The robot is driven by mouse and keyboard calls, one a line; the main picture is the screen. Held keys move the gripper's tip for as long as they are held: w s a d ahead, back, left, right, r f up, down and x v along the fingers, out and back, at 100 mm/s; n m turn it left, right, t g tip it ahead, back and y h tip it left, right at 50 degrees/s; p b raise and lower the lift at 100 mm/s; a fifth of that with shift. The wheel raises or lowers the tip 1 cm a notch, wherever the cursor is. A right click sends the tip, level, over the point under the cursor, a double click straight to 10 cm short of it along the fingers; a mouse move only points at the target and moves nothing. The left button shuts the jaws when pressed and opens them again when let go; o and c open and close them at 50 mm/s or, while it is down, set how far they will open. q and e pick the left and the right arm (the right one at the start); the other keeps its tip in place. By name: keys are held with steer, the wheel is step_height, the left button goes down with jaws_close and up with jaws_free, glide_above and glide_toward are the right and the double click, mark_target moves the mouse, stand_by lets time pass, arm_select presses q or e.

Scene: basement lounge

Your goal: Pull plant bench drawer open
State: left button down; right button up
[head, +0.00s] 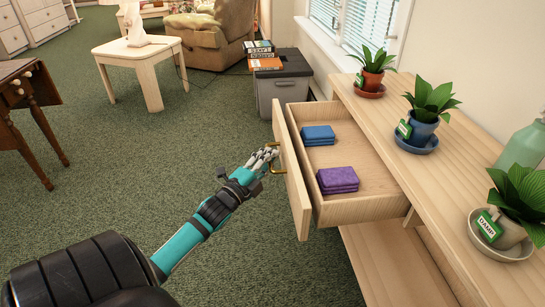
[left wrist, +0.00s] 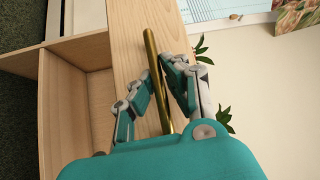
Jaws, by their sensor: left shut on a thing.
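The plant bench (head: 385,120) is pale wood and stands along the right wall. Its drawer (head: 294,185) is open, pulled well out to the left, with its inside in plain sight. A brass bar handle (head: 282,171) is on the drawer front. My left gripper (head: 270,154) is at this handle, its fingers closed around it. In the left wrist view, the brass handle (left wrist: 153,62) runs between the two fingers of the left gripper (left wrist: 158,85). My right gripper is in neither view.
Blue cloths (head: 318,135) and purple cloths (head: 338,179) lie folded in the drawer. Several potted plants, one in a blue pot (head: 421,131), stand on the bench top. A grey bin (head: 282,86) stands beyond the drawer. Green carpet left of the drawer is clear.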

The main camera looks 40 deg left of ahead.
arm_select(q)
steer(key=shift+d+f, duration=0.1)
steer(key=shift+f, duration=0.25)
steer(key=c, duration=1.4)
jaws_free()
steer(key=shift+c, duration=0.2)
steer(key=shift+o, duration=0.3)
steer(key=shift+r, duration=0.15)
steer(key=s+f, duration=0.1)
steer(key=s, duration=1.1)
steer(key=shift+d+f, duration=0.25)
steer(key=shift+d, duration=0.2)
